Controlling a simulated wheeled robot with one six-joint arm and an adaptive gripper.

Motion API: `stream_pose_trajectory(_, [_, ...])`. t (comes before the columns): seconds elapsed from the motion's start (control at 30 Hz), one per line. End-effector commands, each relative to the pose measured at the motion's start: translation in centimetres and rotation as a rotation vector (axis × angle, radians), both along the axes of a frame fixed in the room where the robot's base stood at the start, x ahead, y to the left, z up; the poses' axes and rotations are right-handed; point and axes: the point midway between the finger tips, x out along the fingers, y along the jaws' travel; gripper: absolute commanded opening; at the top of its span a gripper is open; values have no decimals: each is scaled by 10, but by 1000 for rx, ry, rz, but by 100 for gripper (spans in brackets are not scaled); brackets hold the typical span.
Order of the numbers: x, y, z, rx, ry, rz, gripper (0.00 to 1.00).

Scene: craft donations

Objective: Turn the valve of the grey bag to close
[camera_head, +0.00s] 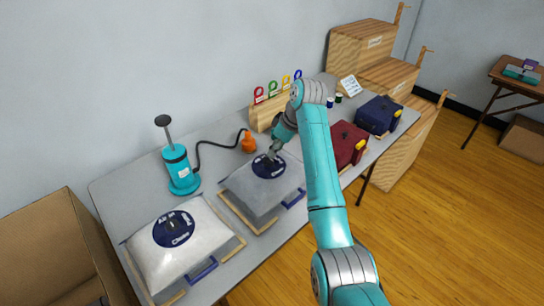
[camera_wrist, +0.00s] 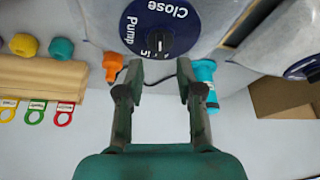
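The grey bag (camera_head: 246,205) lies on the table, flat and pillow-like. Its dark blue round valve plate (camera_head: 261,172) is on top, partly hidden by my gripper (camera_head: 272,156). In the wrist view the plate (camera_wrist: 125,12) reads "Close" and "Pump", with a partly covered label ending in "in". The dark valve knob (camera_wrist: 157,42) is at its lower part; I cannot tell where it points. My gripper (camera_wrist: 158,76) is open, with its fingertips apart just below the knob in the picture. Nothing shows between them, and contact with the knob is not visible.
A white bag (camera_head: 150,260) with a similar plate lies at front left. A teal pump (camera_head: 179,168) with a black hose and orange nozzle (camera_head: 248,142) stands behind. A wooden tag rack (camera_head: 264,114) is behind my gripper; red (camera_head: 346,143) and blue (camera_head: 378,115) bags lie right.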

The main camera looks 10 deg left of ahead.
Motion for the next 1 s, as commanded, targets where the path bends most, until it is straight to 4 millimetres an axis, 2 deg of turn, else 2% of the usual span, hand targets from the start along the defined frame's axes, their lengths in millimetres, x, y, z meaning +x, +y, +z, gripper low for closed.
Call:
stream_pose_trajectory(0.1, [3, 7, -19, 0, 2, 1, 36])
stream_pose_trajectory(0.3, [6, 16, -39, 0, 1, -1, 36])
stream_pose_trajectory(0.7, [8, 18, -46, 1, -1, -1, 36])
stream_pose_trajectory(0.73, [8, 18, -46, 0, -1, -1, 34])
stream_pose_trajectory(0.87, [8, 18, -46, 1, -1, -1, 1])
stream_pose_trajectory(1.0, [8, 18, -46, 0, -1, -1, 0])
